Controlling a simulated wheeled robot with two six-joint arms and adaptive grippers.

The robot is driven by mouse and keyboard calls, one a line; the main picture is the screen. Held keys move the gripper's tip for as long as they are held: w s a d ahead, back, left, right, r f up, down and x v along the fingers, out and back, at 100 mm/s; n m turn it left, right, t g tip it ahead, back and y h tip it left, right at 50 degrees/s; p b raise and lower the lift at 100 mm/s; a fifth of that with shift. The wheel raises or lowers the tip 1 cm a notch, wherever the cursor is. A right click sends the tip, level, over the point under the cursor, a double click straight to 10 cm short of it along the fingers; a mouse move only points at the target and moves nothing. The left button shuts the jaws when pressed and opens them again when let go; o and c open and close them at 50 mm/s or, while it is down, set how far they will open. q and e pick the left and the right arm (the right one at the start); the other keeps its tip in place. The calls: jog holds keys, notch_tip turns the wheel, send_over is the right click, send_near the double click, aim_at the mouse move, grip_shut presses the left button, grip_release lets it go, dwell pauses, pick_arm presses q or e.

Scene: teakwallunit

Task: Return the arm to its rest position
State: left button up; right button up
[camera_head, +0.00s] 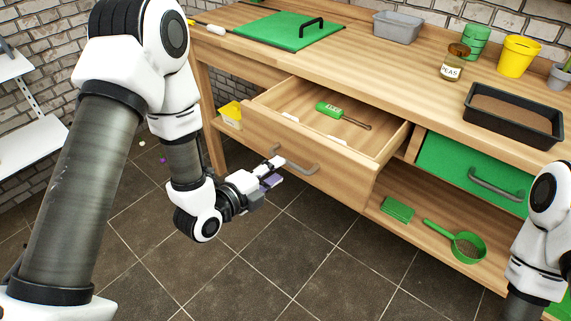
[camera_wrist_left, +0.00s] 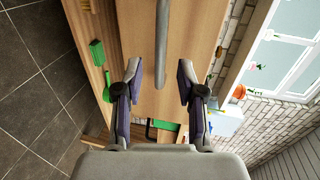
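My left gripper (camera_head: 277,172) is at the left end of the metal handle (camera_head: 300,166) on the open wooden drawer (camera_head: 335,184). In the left wrist view, the left gripper (camera_wrist_left: 158,70) has its two fingers spread apart. The handle (camera_wrist_left: 161,40) shows between and beyond them, with no finger visibly closed on it. The drawer is pulled out of the workbench. A green-handled tool (camera_head: 329,109) with a thin shaft lies inside it. My right arm shows at the right edge of the head view; its gripper is out of view.
The worktop (camera_head: 370,50) holds a green board (camera_head: 290,30), a grey tub (camera_head: 398,27), a peas jar (camera_head: 453,64), pots and a black soil tray (camera_head: 514,115). A shut green drawer (camera_head: 470,170) is at right. The lower shelf holds a green scoop (camera_head: 468,246). Tiled floor before the bench is mostly clear.

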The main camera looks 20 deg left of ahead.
pick_arm(q)
jog(key=shift+v, duration=0.85)
jog(key=s+a+f+n+g+y, duration=0.1)
jog(key=s+f+n+g+y, duration=0.1)
jog(key=s+f+n+g, duration=0.7)
jog(key=s+a+f+n+g+y, duration=0.1)
jog(key=s+f+n+g+y, duration=0.15)
jog(key=s+f, duration=1.1)
jog(key=s+a+f+n+g, duration=0.2)
jog(key=s+f+n+g, duration=0.15)
jog(key=n, duration=0.75)
notch_tip(320, 180, up, 12)
jog(key=p, duration=1.2)
jog(key=shift+y, duration=0.45)
